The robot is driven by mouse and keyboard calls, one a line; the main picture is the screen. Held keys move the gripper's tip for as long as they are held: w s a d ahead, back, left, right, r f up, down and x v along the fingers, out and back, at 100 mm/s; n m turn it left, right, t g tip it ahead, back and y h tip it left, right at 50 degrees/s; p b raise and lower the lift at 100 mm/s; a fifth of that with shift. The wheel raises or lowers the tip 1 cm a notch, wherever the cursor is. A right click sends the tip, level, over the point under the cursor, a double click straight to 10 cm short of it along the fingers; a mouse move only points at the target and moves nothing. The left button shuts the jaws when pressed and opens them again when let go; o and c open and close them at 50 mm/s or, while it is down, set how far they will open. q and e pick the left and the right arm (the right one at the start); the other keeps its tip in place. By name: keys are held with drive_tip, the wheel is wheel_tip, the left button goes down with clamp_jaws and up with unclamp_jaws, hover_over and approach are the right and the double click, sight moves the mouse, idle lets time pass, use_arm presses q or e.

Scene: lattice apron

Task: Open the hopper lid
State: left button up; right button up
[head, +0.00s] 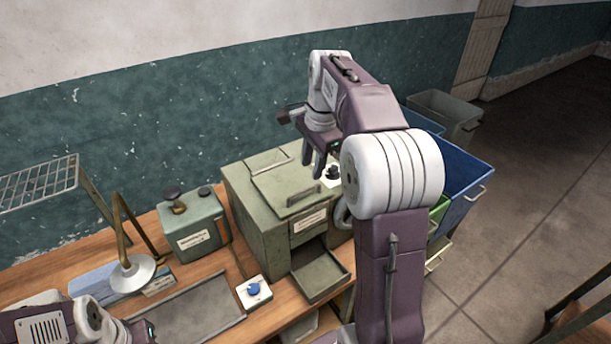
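The hopper is a grey-green metal box (265,229) on the wooden bench, with an open tray (320,275) sticking out at its lower front. Its lid (278,182) lies flat and closed on top, with a bar handle (301,196) near the front edge. My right gripper (314,164) hangs above the back right part of the hopper, fingers pointing down. It looks open and empty, apart from the handle. My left gripper (146,333) is at the bottom left, cut by the frame edge; its fingers cannot be made out.
A green canister (195,228) stands left of the hopper. A white box with a blue knob (254,290), a shallow metal tray (195,312), a lamp (132,273) and a wire rack (38,184) are also on the left. Blue bins (463,185) stand on the right.

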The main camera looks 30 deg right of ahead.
sight(306, 190)
drive_tip(key=w+f, duration=0.1)
drive_tip(key=f, duration=0.3)
drive_tip(key=w+f, duration=0.1)
drive_tip(key=f, duration=0.2)
drive_tip(key=shift+w+a, duration=0.3)
drive_tip(key=shift+a, duration=0.05)
drive_tip(key=shift+f, duration=0.45)
drive_tip(key=shift+s+d+f, duration=0.15)
drive_tip(key=shift+s+f, duration=0.05)
drive_tip(key=shift+w, duration=0.1)
clamp_jaws()
